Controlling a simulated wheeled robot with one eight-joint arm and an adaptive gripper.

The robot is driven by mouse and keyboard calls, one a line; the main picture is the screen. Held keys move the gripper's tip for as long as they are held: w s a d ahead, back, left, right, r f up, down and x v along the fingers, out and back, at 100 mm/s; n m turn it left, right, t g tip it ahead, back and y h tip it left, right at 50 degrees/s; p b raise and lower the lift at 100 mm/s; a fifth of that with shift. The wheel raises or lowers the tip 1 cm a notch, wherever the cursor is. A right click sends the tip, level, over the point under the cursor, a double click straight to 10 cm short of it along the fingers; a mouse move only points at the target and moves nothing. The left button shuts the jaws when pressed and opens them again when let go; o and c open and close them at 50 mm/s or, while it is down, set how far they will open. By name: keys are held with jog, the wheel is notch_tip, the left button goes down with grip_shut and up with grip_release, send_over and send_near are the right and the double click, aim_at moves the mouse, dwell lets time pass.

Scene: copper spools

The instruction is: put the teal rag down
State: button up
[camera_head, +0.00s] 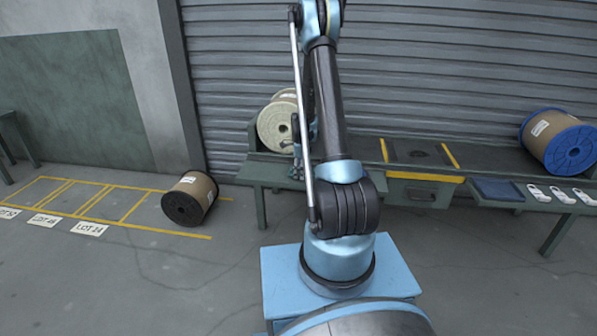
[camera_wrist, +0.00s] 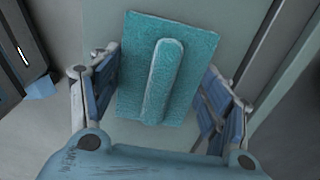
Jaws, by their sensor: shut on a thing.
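The teal rag (camera_wrist: 162,85) is a flat textured sheet with a raised, rounded ridge along its middle, seen in the wrist view. My gripper (camera_wrist: 161,67) is shut on the rag, its blue jointed fingers on either side of it. A pale grey-green surface shows beyond the rag; I cannot tell whether the rag touches it. In the head view my gripper is mostly hidden behind my arm near the left part of the green bench (camera_head: 262,170), and I cannot make out the rag there.
A cream spool (camera_head: 277,124) and a blue-flanged spool (camera_head: 562,140) are on the bench. A dark blue mat (camera_head: 497,189) and white tags (camera_head: 561,195) lie towards its right. A black-ended brown spool (camera_head: 190,198) lies on the floor beside yellow-marked bays (camera_head: 85,198). A roller shutter stands behind.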

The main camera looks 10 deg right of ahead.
jog(key=o, duration=1.4)
notch_tip(320, 180, up, 18)
jog(key=s+r+n, duration=0.5)
jog(key=s+r, duration=0.3)
jog(key=s, duration=0.2)
jog(key=s+r+n+t, duration=0.1)
jog(key=s+r+n, duration=0.35)
jog(key=s, duration=0.75)
jog(key=s+f+n, duration=0.2)
jog(key=s+n, duration=0.2)
jog(key=s, duration=0.3)
jog(key=s+f+n, duration=0.3)
jog(key=s+n, duration=0.1)
jog(key=s, duration=0.4)
jog(key=s+f+n+t, duration=0.1)
jog(key=s+f+n, duration=0.1)
jog(key=s+n, duration=0.2)
jog(key=s, duration=0.3)
jog(key=shift+s+a+f, duration=0.15)
jog(key=shift+a+f, duration=0.15)
jog(key=shift+a, duration=0.1)
